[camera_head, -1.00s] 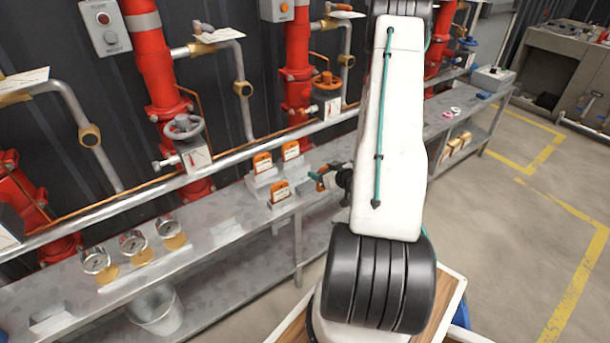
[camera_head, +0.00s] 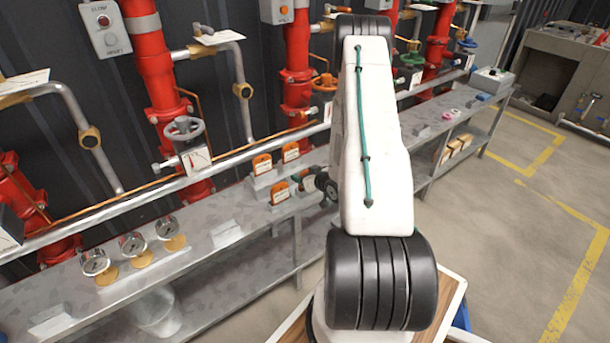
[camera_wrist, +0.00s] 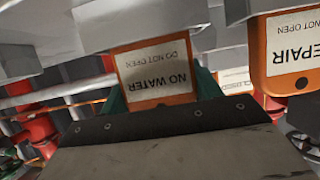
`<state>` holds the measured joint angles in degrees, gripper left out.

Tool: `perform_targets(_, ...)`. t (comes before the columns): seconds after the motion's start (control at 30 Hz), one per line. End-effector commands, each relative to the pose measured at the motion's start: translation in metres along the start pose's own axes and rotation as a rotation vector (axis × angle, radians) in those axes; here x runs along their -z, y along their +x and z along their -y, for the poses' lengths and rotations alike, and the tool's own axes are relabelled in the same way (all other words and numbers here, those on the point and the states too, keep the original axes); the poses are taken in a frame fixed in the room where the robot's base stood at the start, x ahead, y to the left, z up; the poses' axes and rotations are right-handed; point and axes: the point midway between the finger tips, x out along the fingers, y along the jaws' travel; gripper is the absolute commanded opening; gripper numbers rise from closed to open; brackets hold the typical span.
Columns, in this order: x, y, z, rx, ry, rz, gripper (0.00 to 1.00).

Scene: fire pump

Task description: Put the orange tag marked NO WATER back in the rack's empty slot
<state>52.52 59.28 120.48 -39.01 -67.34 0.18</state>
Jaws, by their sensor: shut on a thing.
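The orange tag marked NO WATER (camera_wrist: 157,72) shows upside down in the wrist view, between the green fingers of my gripper (camera_wrist: 162,88). The gripper is shut on it. A pale grey block of the rack (camera_wrist: 140,22) overlaps the tag's lower edge, at the front right place of the rack. How deep the tag sits in the slot cannot be told. In the head view my gripper (camera_head: 310,181) is at the rack's right side, partly hidden by my arm. The other tags stand in the rack (camera_head: 262,180), including the REPAIR tag (camera_wrist: 292,50) beside mine.
Several orange tags (camera_head: 262,164) stand close to my gripper. Pressure gauges (camera_head: 133,244) lie along the left of the metal bench (camera_head: 200,262). A silver pipe (camera_head: 240,160) and red pipes (camera_head: 150,65) run behind.

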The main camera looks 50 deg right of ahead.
Motion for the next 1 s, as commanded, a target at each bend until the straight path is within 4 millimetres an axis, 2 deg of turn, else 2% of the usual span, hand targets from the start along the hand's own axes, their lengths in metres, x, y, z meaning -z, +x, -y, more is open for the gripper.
perform_targets(0.1, -0.003, 0.001, 0.0, 0.0, 0.0, 0.001, 0.39)
perform_targets(0.13, -0.002, 0.001, 0.0, 0.0, 0.0, 0.0, 0.72)
perform_targets(0.2, -0.002, 0.001, 0.0, 0.0, 0.0, 0.0, 0.85)
perform_targets(0.57, 0.001, -0.003, 0.0, -0.001, 0.0, 0.0, 0.85)
perform_targets(0.67, 0.001, -0.017, -0.001, -0.001, 0.0, 0.001, 0.85)
perform_targets(1.0, 0.0, -0.089, -0.001, -0.003, 0.002, 0.001, 0.85)
